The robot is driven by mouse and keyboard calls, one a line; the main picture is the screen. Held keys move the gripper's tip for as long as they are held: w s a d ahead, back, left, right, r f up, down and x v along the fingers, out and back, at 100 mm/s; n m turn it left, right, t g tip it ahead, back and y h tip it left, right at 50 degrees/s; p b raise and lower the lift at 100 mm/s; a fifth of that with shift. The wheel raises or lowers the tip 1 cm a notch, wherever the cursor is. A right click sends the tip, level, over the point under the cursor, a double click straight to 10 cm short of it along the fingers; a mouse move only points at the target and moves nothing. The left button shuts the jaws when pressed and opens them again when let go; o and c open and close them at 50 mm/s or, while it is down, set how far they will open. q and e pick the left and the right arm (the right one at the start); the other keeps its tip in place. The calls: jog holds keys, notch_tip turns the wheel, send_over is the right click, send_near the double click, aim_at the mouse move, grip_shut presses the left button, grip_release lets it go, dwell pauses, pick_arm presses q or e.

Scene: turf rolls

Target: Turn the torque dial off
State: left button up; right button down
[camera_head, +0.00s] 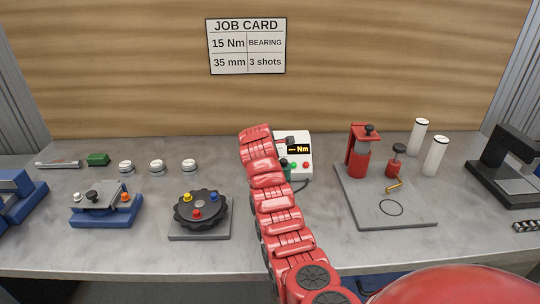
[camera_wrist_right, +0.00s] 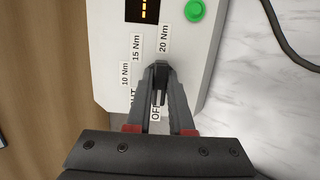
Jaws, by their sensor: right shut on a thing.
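The white torque controller box (camera_head: 306,143) stands at the back middle of the bench, partly hidden by my right arm. Its display (camera_head: 299,149) shows dashes and "Nm". In the right wrist view the box face (camera_wrist_right: 110,50) carries labels 10 Nm, 15 Nm, 20 Nm and OFF, the last partly covered by my fingers. My right gripper (camera_wrist_right: 160,70) is shut on the dark torque dial (camera_wrist_right: 159,86) among these labels. The fingers hide much of the dial, so I cannot tell which label it points to. My left gripper is not in view.
A green button (camera_wrist_right: 194,10) is on the box face, with a dark cable (camera_wrist_right: 285,35) beside the box. A black rotary fixture (camera_head: 201,209) stands left of my arm; a grey plate with a red press (camera_head: 358,152) stands right. A job card (camera_head: 246,46) hangs behind.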

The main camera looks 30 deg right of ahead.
dwell(0.3)
jog(key=c, duration=0.8)
grip_release()
jog(key=shift+a+r, duration=0.1)
jog(key=p+v, duration=0.7)
jog(key=v, duration=1)
